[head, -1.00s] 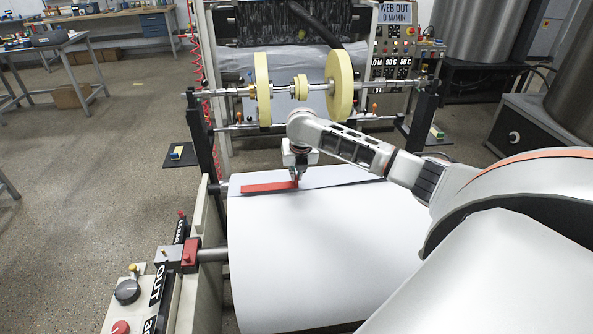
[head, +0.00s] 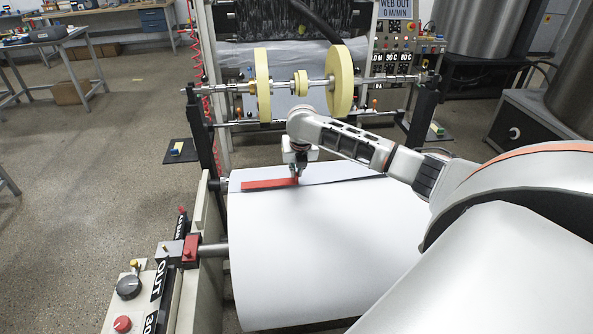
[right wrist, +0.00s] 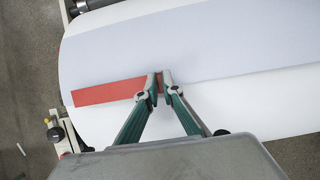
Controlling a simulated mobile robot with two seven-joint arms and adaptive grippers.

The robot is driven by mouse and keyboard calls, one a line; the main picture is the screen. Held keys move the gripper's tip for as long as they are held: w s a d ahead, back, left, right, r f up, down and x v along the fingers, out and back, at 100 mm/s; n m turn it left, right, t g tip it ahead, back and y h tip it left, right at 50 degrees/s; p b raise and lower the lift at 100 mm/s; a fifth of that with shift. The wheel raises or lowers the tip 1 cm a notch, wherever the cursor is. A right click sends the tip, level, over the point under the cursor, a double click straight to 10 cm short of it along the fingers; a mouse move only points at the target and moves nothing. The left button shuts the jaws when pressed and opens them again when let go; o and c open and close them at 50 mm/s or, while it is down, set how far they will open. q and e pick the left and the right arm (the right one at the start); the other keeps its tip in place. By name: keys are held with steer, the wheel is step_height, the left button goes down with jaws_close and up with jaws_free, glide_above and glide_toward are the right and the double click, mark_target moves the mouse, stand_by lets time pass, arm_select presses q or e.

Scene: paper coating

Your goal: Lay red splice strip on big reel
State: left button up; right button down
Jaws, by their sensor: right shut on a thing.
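The big reel (head: 320,250) is a wide white paper roll in the lower middle of the head view; it fills the upper part of the right wrist view (right wrist: 220,105). The red splice strip (head: 268,184) lies along the upper left of the roll, by a paper edge. It also shows in the right wrist view (right wrist: 108,93). My right gripper (head: 297,180) is shut on the strip's right end, with its fingertips (right wrist: 160,82) close together at the roll surface. Whether the strip is flat against the paper under the fingers cannot be told. My left gripper is not in view.
Behind the roll, a shaft carries yellow discs (head: 263,85) between black uprights (head: 424,110). A control box with a red button (head: 122,324) stands at the lower left. A red clamp (head: 190,252) holds the roll's shaft.

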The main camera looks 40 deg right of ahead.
steer(key=shift+f, duration=0.85)
stand_by(0.8)
steer(key=c, duration=2.1)
jaws_free()
steer(key=shift+c, duration=0.2)
steer(key=v, duration=1.2)
steer(key=shift+a, duration=0.1)
